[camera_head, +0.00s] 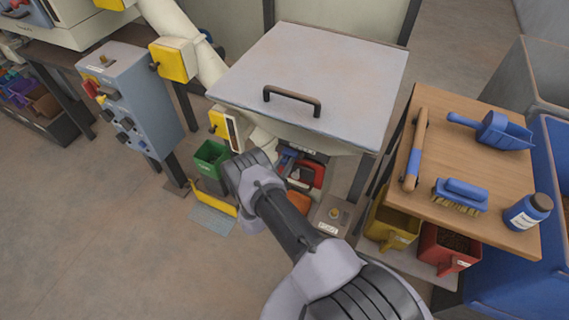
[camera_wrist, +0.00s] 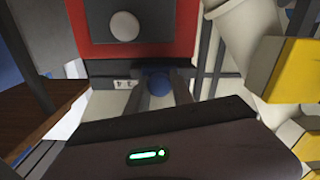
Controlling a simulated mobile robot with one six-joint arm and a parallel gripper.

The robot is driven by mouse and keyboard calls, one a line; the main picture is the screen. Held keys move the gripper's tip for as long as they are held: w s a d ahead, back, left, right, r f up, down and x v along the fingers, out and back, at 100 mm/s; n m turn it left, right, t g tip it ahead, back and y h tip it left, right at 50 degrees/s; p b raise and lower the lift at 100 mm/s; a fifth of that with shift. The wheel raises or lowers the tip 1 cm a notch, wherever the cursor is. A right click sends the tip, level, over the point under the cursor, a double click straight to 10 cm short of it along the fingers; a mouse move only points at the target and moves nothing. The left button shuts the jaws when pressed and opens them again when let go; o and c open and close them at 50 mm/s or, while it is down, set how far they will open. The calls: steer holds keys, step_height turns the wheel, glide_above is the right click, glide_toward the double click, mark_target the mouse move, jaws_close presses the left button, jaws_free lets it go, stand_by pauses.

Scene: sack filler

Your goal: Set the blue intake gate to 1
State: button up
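In the wrist view a round blue knob (camera_wrist: 156,76) shows between the tips of my gripper (camera_wrist: 157,88), with one dark finger on each side of it. Whether the fingers press on the knob or stand just apart from it I cannot tell. I see no readable setting for the blue gate. In the head view a small blue part (camera_head: 287,157) shows under the hopper, beside a red part (camera_head: 316,174). My arm reaches in there and hides the fingertips.
A red panel (camera_wrist: 190,35) with a grey round knob (camera_wrist: 124,26) stands close above my fingers. A yellow box (camera_wrist: 292,70) is at the right. In the head view the hopper lid (camera_head: 315,75) overhangs the area, and a wooden table (camera_head: 480,165) with tools stands right.

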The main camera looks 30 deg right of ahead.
jaws_close()
stand_by(1.0)
